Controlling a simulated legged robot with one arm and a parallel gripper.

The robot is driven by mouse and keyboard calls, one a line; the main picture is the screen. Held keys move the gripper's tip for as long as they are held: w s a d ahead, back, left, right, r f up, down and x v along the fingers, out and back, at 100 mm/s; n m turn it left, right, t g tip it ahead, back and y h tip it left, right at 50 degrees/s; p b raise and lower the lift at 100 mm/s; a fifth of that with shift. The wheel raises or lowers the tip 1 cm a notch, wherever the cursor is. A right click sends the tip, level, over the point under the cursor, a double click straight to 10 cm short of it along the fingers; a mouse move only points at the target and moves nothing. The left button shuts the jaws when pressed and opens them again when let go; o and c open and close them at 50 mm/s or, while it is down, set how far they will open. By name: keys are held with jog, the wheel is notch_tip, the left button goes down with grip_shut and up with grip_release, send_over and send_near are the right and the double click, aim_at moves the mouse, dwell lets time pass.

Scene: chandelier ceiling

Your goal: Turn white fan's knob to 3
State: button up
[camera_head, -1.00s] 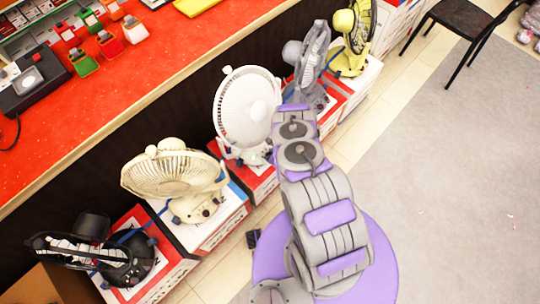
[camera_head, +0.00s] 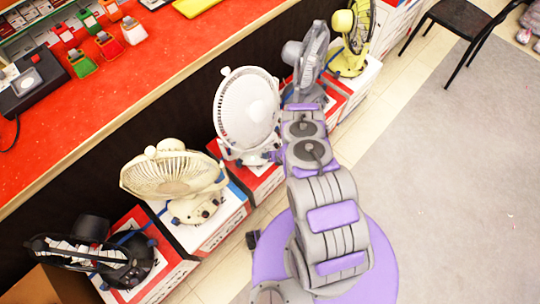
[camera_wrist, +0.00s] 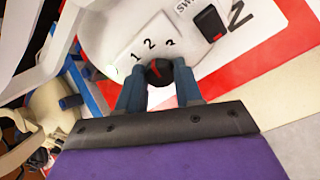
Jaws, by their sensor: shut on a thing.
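The white fan (camera_head: 247,108) stands on a red and white box in the head view, its round guard facing left of my arm. In the wrist view its white base (camera_wrist: 108,30) carries the printed digits 1, 2 and a partly covered 3. The black knob (camera_wrist: 159,71) with a red mark sits just below these digits. The red mark slants to the upper left; the exact digit it points at is hard to tell. My gripper (camera_wrist: 160,80) has its two blue-grey fingers on either side of the knob, shut on it. In the head view my arm partly hides the base.
A cream fan (camera_head: 175,178) and a black fan (camera_head: 118,262) stand on boxes to the left. A grey fan (camera_head: 312,55) and a yellow fan (camera_head: 352,38) stand behind. The red counter (camera_head: 150,75) runs along the left. Open floor (camera_head: 450,190) lies to the right.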

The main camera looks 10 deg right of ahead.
jog(key=shift+d+m, duration=0.1)
jog(key=shift+m, duration=0.2)
jog(key=o, duration=1)
jog(key=shift+o, duration=0.2)
jog(key=p+v, duration=0.5)
jog(key=v, duration=1.2)
jog(key=shift+d, duration=0.15)
jog(key=shift+r, duration=0.1)
